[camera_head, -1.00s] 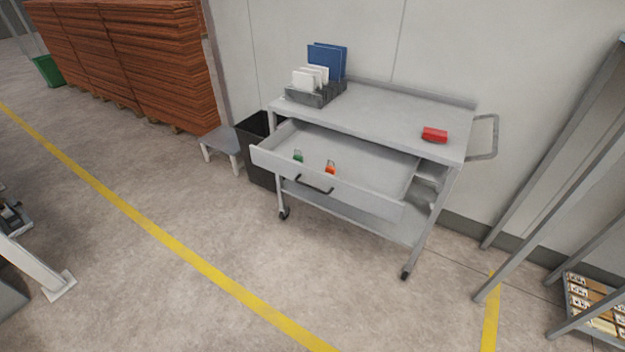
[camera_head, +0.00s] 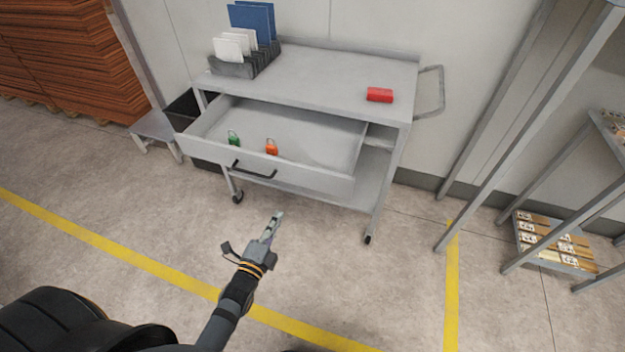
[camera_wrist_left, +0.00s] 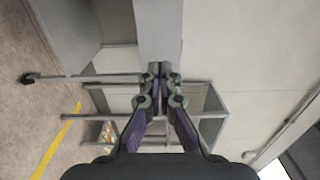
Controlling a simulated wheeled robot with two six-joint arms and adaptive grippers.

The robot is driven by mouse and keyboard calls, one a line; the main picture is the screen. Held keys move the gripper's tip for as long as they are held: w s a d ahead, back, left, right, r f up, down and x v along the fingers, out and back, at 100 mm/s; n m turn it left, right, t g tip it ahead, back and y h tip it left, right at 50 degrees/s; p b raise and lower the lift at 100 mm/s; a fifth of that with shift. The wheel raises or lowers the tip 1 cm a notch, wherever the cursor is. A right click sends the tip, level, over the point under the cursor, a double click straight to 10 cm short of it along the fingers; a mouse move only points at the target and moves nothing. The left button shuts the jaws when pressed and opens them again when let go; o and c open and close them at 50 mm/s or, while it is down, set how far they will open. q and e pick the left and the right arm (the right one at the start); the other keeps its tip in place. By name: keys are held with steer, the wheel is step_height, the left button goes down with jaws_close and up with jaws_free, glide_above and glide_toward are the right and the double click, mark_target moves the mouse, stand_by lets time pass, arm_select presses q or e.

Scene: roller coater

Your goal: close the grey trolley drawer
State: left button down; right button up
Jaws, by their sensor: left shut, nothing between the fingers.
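The grey trolley (camera_head: 330,78) stands against the wall. Its drawer (camera_head: 318,180) is pulled out towards me, with a dark bar handle (camera_head: 254,170) on its front. A green padlock (camera_head: 234,139) and an orange padlock (camera_head: 271,146) lie in the drawer. My left gripper (camera_head: 275,222) is shut and empty, in front of the drawer and apart from it, below the handle in the head view. In the left wrist view its closed fingers (camera_wrist_left: 160,75) point at grey trolley surfaces. My right gripper is not in view.
A red block (camera_head: 380,95) and a file rack (camera_head: 232,68) with white and blue sheets are on the trolley top. A grey stool (camera_head: 156,126) and a black bin (camera_head: 183,105) stand left. A metal rack (camera_head: 520,222) stands right. Floor before the trolley is clear.

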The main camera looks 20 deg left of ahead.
mark_target(298, 176)
arm_select(q)
steer(key=w, duration=0.4)
steer(key=w+p, duration=0.1)
steer(key=w, duration=0.4)
steer(key=w+d+p, duration=0.1)
steer(key=w, duration=0.3)
steer(key=shift+w, duration=0.35)
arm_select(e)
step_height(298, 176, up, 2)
arm_select(q)
steer(key=shift+w, duration=0.1)
